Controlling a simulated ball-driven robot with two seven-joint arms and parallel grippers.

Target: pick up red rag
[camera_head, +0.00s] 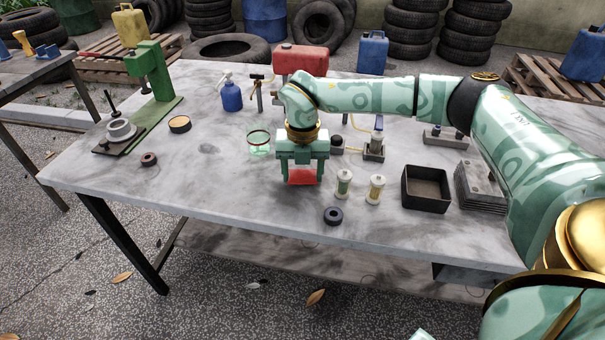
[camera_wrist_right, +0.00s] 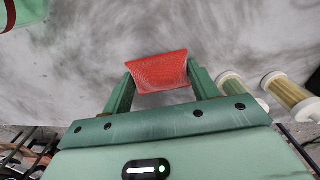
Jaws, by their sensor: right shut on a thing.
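The red rag (camera_head: 302,177) is between the fingers of my right gripper (camera_head: 301,179), near the front middle of the grey table (camera_head: 230,192). In the right wrist view the rag (camera_wrist_right: 160,72) is a small textured red piece spanning the gap between both green fingertips (camera_wrist_right: 158,78). My right gripper is shut on it and points down. I cannot tell whether the rag touches the tabletop. My left gripper is not in view.
Two clear filter cylinders (camera_head: 344,183) (camera_head: 375,189) stand right of the gripper, with a black tray (camera_head: 426,189) beyond. A dark ring (camera_head: 333,216) lies in front. A glass jar (camera_head: 259,143) is left. The table's left front is mostly clear.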

